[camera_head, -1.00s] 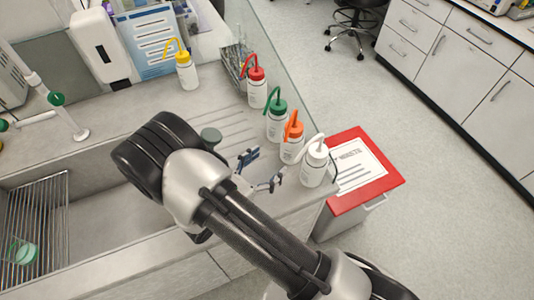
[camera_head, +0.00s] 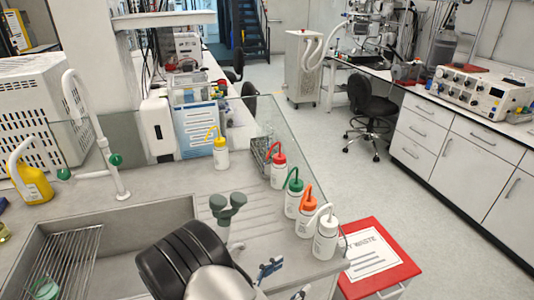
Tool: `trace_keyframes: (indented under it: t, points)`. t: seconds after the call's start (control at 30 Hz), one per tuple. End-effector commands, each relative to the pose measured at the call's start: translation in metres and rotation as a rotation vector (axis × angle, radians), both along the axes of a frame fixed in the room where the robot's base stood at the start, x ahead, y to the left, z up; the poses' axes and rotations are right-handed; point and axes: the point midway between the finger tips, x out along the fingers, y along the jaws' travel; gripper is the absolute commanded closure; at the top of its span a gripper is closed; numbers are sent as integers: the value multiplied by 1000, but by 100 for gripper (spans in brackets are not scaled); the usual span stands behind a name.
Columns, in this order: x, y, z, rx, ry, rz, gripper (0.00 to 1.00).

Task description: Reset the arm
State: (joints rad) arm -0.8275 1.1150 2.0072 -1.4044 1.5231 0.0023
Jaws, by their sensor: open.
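My arm reaches up from the bottom of the head view over the front of the sink counter (camera_head: 160,190). My gripper (camera_head: 268,270) is partly visible at the right of my dark wrist joint, above the drainboard's front edge. Its fingers are apart and hold nothing that I can see. The rest of the gripper is hidden behind the wrist. The white-capped wash bottle (camera_head: 326,240) stands upright to the right of the gripper, apart from it.
Orange (camera_head: 306,217), green (camera_head: 293,195), red (camera_head: 278,172) and yellow (camera_head: 221,155) wash bottles stand on the counter. A grey-green eyewash fixture (camera_head: 228,205) rises behind my wrist. A red-lidded waste bin (camera_head: 378,262) stands right. A clear splash panel (camera_head: 290,140) edges the counter.

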Motion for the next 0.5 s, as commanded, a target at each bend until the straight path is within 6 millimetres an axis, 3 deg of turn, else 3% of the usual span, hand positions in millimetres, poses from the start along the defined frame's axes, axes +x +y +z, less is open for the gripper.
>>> trace_keyframes:
  t: [0.27,0.5]
  points:
    - [-10,-38,47,159,-60,-217,22]
    - [-39,-80,94,376,-145,-481,22]
